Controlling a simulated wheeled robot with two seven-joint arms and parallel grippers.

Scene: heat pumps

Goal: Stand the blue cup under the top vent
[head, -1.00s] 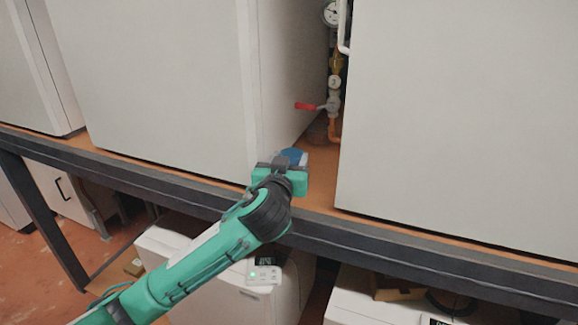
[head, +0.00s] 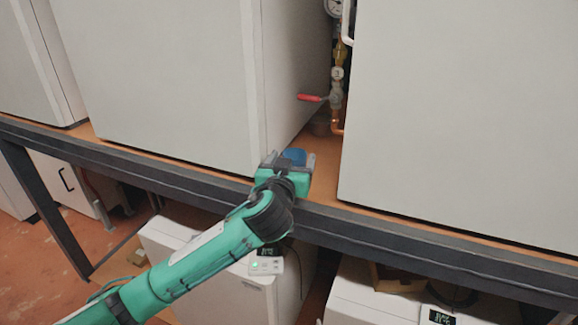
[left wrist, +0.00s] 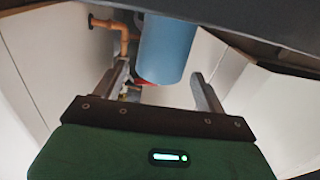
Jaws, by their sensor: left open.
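The blue cup (head: 294,156) is at the front of the shelf, in the gap between two large white units, in the head view. My left gripper (head: 290,163) is at the cup and hides its lower part there. In the left wrist view, the blue cup (left wrist: 166,48) shows between the two open fingers of the left gripper (left wrist: 163,83), with a visible gap on each side. I cannot make out the top vent in these views. My right gripper is not in view.
White units stand left (head: 170,80) and right (head: 460,110) of the narrow gap. A red valve handle (head: 310,98) and pipes with a gauge are behind the cup. A dark rail (head: 400,237) edges the shelf's front. More white units stand below.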

